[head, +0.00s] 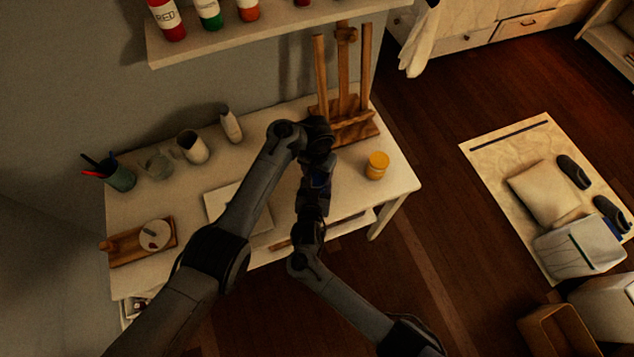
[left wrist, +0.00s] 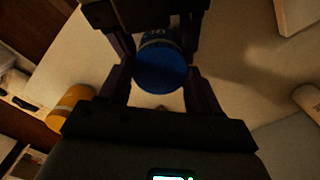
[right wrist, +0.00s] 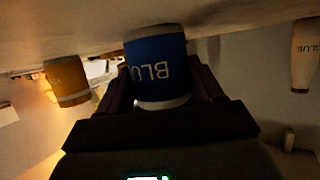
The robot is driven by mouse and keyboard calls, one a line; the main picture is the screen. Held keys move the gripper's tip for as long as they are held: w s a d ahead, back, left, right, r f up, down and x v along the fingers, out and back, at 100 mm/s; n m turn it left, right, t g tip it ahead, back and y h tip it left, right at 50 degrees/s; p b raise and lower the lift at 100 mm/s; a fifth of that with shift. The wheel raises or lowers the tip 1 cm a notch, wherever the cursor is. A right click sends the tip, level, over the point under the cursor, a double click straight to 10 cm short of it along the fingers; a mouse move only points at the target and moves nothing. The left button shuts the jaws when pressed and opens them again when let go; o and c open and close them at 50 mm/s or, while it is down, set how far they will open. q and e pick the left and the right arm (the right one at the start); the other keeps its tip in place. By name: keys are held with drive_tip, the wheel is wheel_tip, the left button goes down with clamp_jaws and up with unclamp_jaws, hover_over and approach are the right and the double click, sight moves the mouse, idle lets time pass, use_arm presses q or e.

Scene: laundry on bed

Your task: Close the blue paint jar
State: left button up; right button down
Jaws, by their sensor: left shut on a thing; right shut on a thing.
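The blue paint jar (right wrist: 157,62), with a BLUE label, is between the fingers of my right gripper (right wrist: 160,85); the right gripper is shut on its side. In the left wrist view a round blue top (left wrist: 160,70) lies between the fingers of my left gripper (left wrist: 158,85), which is shut on it from above. I cannot tell whether this top is a lid resting on the jar or held just above it. In the head view both grippers meet over the right part of the table, and only a small blue patch (head: 319,181) shows between them.
A yellow jar (head: 377,166) stands right of the grippers. The wooden easel (head: 345,118) is close behind. A white sheet (head: 228,205), vases (head: 193,147), a pen cup (head: 119,174) and a wooden tray (head: 128,250) are to the left. A shelf of paint bottles (head: 260,37) hangs above.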

use_arm(q)
drive_tip(key=m, duration=0.9)
drive_tip(key=shift+w, duration=0.1)
drive_tip(key=m, duration=1)
drive_tip(key=shift+f, duration=0.1)
drive_tip(key=o, duration=1.2)
use_arm(e)
drive_tip(key=shift+d, duration=0.1)
use_arm(q)
drive_tip(key=shift+r, duration=2.3)
drive_tip(key=shift+c, duration=0.5)
